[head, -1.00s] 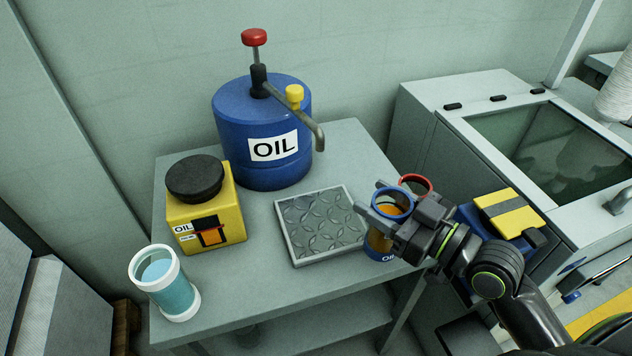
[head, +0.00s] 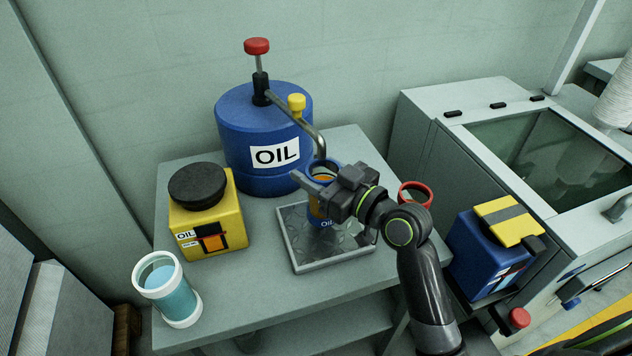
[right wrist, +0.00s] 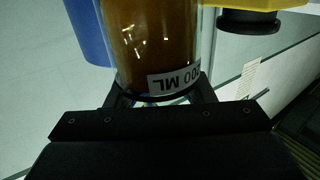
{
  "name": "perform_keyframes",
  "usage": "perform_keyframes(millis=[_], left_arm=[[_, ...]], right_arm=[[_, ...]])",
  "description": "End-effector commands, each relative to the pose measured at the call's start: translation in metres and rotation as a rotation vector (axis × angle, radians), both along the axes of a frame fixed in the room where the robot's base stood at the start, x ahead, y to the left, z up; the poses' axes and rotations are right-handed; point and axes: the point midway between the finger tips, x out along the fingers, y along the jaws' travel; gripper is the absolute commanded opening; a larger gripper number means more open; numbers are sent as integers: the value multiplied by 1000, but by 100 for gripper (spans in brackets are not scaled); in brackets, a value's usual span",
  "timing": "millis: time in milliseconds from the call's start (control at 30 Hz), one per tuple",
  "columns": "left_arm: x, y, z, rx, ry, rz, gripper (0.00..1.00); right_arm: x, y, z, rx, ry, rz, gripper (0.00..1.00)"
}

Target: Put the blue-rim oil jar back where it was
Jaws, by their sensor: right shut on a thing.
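The blue-rim oil jar (head: 321,214), with amber oil and an "OIL" label, is upright between the fingers of my right gripper (head: 325,178). In the right wrist view the amber jar (right wrist: 150,45) fills the space between the fingers, with part of a volume label showing. A red-rim jar (head: 416,193) stands to the right, mostly hidden behind my right arm. My left gripper is not in view.
A yellow oil can (head: 225,225) with a black cap and a clear jar of blue liquid (head: 168,290) stand on the table's left. A blue box with a yellow lid (head: 490,255) is right of the table. The front table strip is clear.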

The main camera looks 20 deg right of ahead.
Motion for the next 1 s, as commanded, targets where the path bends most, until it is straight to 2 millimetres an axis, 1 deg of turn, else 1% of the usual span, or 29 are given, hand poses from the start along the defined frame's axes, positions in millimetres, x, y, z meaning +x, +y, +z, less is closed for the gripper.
perform_keyframes(millis=[100, 233, 400, 567, 700, 733, 867, 900, 1000], left_arm=[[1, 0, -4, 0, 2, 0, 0], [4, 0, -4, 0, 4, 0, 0], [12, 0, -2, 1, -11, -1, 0], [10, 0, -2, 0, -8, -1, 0], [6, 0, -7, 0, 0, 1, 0], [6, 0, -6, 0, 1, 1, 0], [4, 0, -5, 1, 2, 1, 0], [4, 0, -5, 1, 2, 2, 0], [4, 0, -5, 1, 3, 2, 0]], right_arm=[[0, 0, -16, 2, 4, -1, 2], [0, 0, -30, 2, 2, -1, 2], [0, 0, -34, 2, -1, -1, 2], [0, 0, -33, 2, -1, -1, 2], [0, 0, -38, 1, -2, -1, 2], [0, 0, -37, 1, 1, -1, 51], [0, -1, -37, 0, 1, -1, 68], [0, -1, -37, 0, 1, -1, 70], [0, -1, -37, 0, 1, -1, 70]])
